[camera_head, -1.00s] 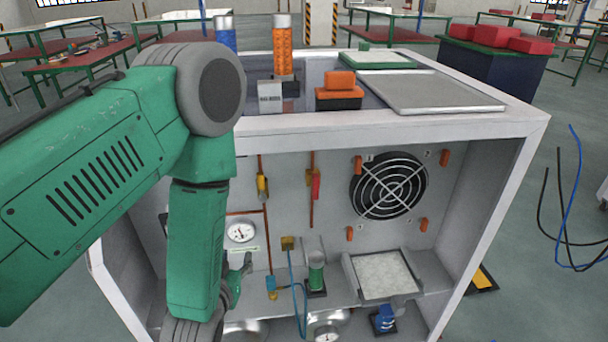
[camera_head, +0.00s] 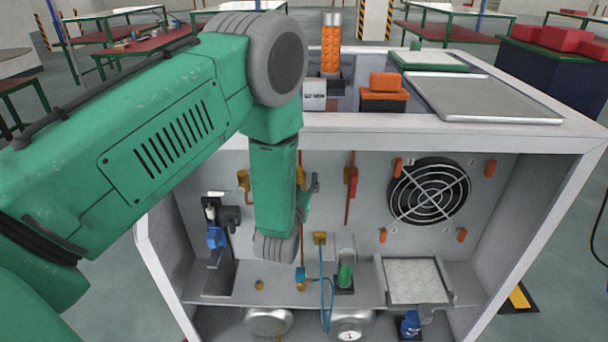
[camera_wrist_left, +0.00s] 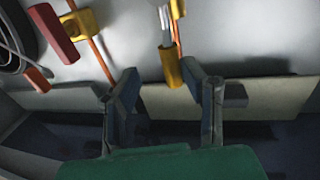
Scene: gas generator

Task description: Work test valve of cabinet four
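My left arm reaches into the open front of the grey cabinet (camera_head: 450,131). Its gripper (camera_head: 312,184) is mostly hidden behind my forearm, with one dark finger showing. In the left wrist view the gripper (camera_wrist_left: 166,85) is open, its two fingers apart. A yellow fitting with a pale handle (camera_wrist_left: 171,68) on an orange pipe shows between and beyond the fingertips; contact cannot be told. A yellow valve (camera_wrist_left: 80,23) with a red handle (camera_wrist_left: 53,33) is beside it; the red-handled valve (camera_head: 351,178) also shows in the head view. Which is the test valve cannot be told. My right gripper is out of view.
A round fan (camera_head: 429,190) with orange clips is on the back panel. A shelf holds a green cylinder (camera_head: 345,274), a pale tray (camera_head: 414,281) and a dark stand with a blue part (camera_head: 216,238). Metal canisters stand below. Cabinet side walls bound the space.

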